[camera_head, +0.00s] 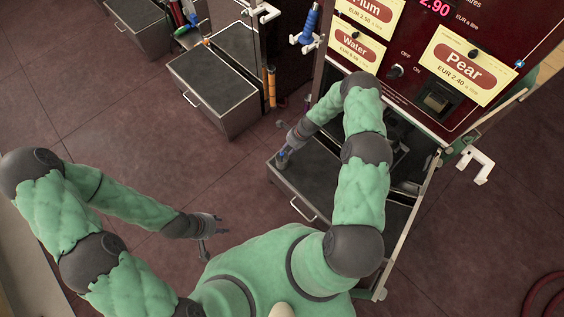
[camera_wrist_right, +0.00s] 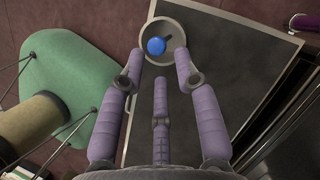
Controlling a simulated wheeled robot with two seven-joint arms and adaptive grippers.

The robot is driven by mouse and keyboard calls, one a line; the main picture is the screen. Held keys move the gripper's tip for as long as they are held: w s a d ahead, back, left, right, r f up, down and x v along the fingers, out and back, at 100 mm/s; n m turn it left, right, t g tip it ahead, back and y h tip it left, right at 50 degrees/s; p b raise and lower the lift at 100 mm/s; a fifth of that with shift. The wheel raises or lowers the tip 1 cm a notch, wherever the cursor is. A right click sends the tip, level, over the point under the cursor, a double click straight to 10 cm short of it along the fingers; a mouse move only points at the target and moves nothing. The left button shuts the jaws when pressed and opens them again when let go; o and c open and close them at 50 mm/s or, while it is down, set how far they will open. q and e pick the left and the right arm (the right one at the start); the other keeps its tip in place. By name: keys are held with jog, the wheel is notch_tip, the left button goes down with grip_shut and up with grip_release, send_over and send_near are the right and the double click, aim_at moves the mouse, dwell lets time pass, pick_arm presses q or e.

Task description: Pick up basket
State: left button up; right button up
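In the right wrist view, a round light-grey container (camera_wrist_right: 151,31) with a blue ball-like thing (camera_wrist_right: 156,46) in it sits on a dark flat top; I cannot tell for certain that it is the basket. My right gripper (camera_wrist_right: 160,68) has its purple fingers spread, tips close to the near rim of the container. Whether they touch it, I cannot tell. In the head view my right gripper (camera_head: 283,159) is low over the left edge of the dark-topped drawer unit (camera_head: 310,182). My left gripper (camera_head: 206,231) hangs over the floor, away from it; its fingers are too small to read.
A red dispenser with a Pear sign (camera_head: 462,70) and a Water sign (camera_head: 354,48) stands behind my right arm. A second dark-topped drawer (camera_head: 213,88) is at upper left. A white bracket (camera_head: 477,163) sticks out at right. Tiled floor at left is clear.

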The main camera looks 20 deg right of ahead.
jog(key=shift+b+x, duration=1.65)
jog(key=shift+x, duration=1.25)
jog(key=shift+a+r, duration=0.15)
jog(key=shift+s, duration=0.1)
grip_shut()
